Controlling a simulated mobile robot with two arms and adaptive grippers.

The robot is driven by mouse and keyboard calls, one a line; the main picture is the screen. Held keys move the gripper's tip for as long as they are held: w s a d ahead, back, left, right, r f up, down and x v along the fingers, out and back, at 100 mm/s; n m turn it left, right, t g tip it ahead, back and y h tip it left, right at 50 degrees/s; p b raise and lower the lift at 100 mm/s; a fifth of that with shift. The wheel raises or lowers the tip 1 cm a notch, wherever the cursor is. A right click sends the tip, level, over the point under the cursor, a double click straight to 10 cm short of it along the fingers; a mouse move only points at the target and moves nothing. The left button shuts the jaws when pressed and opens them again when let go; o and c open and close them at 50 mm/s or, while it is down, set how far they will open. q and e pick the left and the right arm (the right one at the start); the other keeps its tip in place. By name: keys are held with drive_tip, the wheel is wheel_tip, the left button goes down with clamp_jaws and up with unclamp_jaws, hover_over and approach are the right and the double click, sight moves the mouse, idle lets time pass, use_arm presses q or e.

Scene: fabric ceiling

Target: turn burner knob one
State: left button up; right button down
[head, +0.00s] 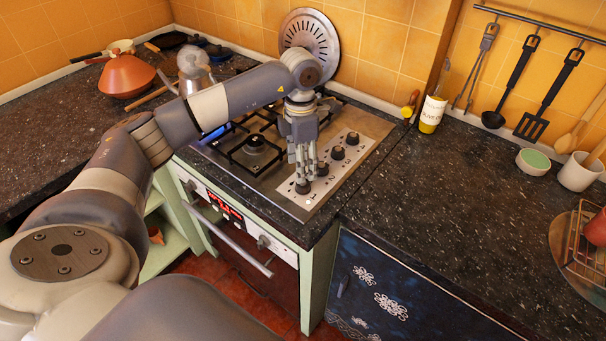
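A row of several dark burner knobs runs along a light metal panel (330,172) at the right side of the gas hob. The nearest knob (303,188) is directly under the fingertips of my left gripper (305,172). The other knobs, such as the middle one (338,153) and the far one (352,138), stand clear behind it. My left gripper points straight down, fingers close together. I cannot tell whether they touch or grip the nearest knob. My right gripper is not in view.
A burner grate (254,152) lies left of the panel. A round perforated metal disc (310,40) leans on the tiled wall behind. An oven handle (228,238) juts out in front. The dark countertop (440,200) to the right is mostly clear, with a bottle (432,113) near the wall.

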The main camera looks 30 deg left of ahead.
sight(303, 186)
use_arm(q)
wheel_tip(303, 186, down, 6)
drive_tip(key=shift+d+f+p, duration=0.1)
drive_tip(key=shift+d+p, duration=0.05)
drive_tip(key=shift+p, duration=0.45)
drive_tip(key=c, duration=1.1)
